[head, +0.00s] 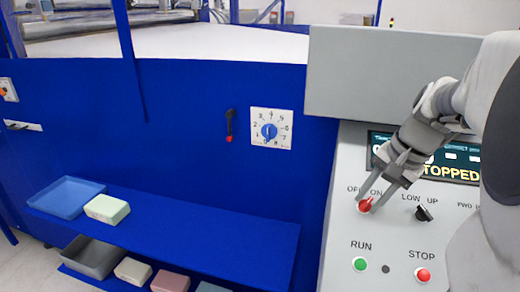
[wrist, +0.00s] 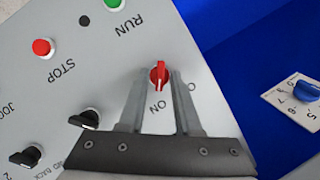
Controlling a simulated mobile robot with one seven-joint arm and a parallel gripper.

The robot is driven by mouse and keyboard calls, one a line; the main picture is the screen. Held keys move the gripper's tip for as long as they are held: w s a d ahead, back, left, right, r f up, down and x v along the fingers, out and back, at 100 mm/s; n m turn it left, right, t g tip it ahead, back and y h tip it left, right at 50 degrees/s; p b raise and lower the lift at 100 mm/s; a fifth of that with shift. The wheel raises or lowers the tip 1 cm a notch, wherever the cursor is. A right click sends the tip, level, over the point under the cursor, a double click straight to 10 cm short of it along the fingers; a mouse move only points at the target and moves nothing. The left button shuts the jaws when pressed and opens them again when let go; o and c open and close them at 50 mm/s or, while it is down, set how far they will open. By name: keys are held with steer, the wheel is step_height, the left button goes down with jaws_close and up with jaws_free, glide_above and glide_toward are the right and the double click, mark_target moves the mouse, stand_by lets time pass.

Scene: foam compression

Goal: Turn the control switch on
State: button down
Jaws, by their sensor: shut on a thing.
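The control switch is a red rotary knob (head: 365,206) on the sloped grey panel, under the OFF and ON labels. In the wrist view the red knob (wrist: 159,76) stands between my two fingertips, its ridge running nearly along the fingers. My gripper (head: 379,197) reaches down from the upper right and is shut on this knob. In the wrist view my gripper (wrist: 158,88) has one finger on each side of it. The ON label shows just below the knob; the OFF label is partly hidden by a finger. I cannot tell exactly which label the knob points to.
A black LOW/UP switch (head: 424,212) sits close to the right of my gripper. Below are a green RUN button (head: 360,264) and a red STOP button (head: 423,274). The display (head: 455,170) reads STOPPED, partly covered by my arm. A blue dial (head: 269,131) is on the blue wall.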

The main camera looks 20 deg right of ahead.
steer(key=shift+r+m, duration=0.1)
steer(key=shift+m, duration=0.4)
steer(key=c, duration=0.9)
jaws_free()
steer(key=p+v, duration=0.1)
steer(key=v, duration=0.7)
steer(key=p+v, duration=0.1)
steer(key=v, duration=0.8)
steer(key=shift+s+d+r, duration=0.15)
steer(key=shift+s+r, duration=0.05)
steer(key=shift+s, duration=0.1)
